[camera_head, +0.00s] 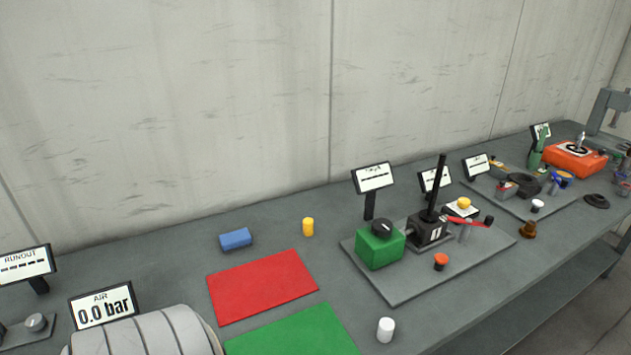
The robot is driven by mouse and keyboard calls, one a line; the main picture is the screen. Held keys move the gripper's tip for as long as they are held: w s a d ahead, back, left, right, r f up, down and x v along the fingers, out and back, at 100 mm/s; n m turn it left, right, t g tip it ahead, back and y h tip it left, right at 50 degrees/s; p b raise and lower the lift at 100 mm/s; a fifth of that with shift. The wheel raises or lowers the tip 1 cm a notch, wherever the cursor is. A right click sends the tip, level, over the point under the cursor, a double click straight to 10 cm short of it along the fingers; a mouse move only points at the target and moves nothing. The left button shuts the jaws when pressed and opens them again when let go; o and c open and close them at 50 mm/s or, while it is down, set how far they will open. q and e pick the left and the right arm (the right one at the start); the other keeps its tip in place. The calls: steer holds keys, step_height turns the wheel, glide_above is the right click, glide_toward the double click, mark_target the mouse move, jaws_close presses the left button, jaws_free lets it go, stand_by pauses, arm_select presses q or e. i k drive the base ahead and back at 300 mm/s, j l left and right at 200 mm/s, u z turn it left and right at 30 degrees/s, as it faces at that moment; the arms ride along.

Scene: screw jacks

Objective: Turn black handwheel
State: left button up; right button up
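Several black round parts show in the head view, all small. A dark wheel-like ring (524,185) lies on the far grey plate at the right. A black wheel with a small upright handle (576,149) sits on top of an orange box (590,164) at the far right. A flat black disc (596,201) lies on the bench near its front edge. A black knob (382,227) tops a green box (380,250). I cannot tell for certain which one is the black handwheel. Neither gripper is in view.
The grey bench (180,270) runs along a concrete wall. A red mat (262,287), a green mat (292,333), a blue block (235,239), a yellow cylinder (308,227) and a white cylinder (385,329) lie left of the near plate. A black lever (437,185) stands upright on that plate.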

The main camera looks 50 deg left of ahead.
mark_target(380, 227)
steer(key=k+j+u, duration=0.1)
steer(key=u, duration=1)
